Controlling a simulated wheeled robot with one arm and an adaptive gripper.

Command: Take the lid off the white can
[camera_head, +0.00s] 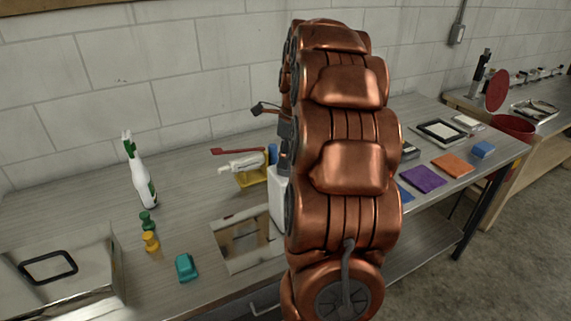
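A white can (277,199) stands on the metal workbench, just left of my copper-coloured arm, which hides its right side. A small blue part (272,153) shows right at its top; I cannot tell whether this is its lid or a separate thing behind it. My gripper (264,109) shows only in part, as dark pieces sticking out left of the arm, above the can and apart from it in the picture. The arm hides the rest of it, so its opening and anything in it cannot be made out.
A yellow holder (250,177) with a white bottle and red-handled tool stands behind the can. Colored cloths (423,178) lie right of the arm.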

